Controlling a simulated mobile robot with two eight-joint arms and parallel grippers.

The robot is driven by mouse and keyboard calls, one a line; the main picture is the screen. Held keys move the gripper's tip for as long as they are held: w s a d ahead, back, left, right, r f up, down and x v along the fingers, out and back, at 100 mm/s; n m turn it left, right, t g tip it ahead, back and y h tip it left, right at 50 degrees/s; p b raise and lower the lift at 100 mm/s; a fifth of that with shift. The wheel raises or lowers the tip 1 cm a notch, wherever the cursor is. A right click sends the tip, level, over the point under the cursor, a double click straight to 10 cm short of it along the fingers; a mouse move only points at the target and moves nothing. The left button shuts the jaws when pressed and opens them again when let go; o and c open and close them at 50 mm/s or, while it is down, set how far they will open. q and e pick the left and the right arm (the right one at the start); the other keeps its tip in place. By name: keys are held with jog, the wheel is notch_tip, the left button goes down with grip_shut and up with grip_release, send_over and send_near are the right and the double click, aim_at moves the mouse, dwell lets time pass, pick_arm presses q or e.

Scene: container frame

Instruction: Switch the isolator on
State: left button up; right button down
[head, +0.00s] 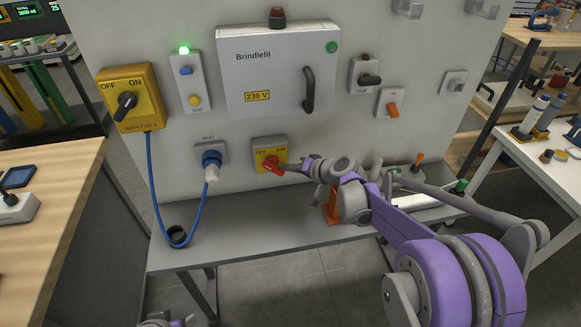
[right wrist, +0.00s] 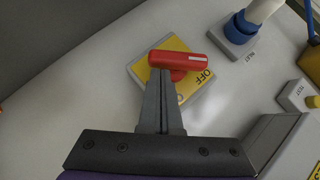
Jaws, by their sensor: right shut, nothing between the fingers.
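The isolator (head: 259,148) is a yellow plate with a red rotary handle on the lower panel, marked OFF at left and ON at right. Its red handle (head: 273,164) sits at a slant in the head view. The handle (right wrist: 180,62) and the yellow plate (right wrist: 201,88) also show in the right wrist view. My right gripper (head: 288,168) is shut and empty, its fingertips (right wrist: 160,76) at one end of the handle. I cannot tell if they touch it.
A yellow supply switch (head: 143,98) with a black knob is at left. A blue cable (head: 152,185) runs from it to the inlet plug (head: 212,165). The Brindlefil cabinet (head: 275,75) is above the isolator. A grey shelf (head: 240,240) runs below.

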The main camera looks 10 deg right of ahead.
pick_arm(q)
jog(key=shift+f, duration=0.15)
pick_arm(e)
jog(key=shift+f, duration=0.1)
pick_arm(q)
jog(key=shift+s+f, duration=0.15)
jog(key=shift+f, duration=0.05)
pick_arm(e)
jog(key=shift+f, duration=0.1)
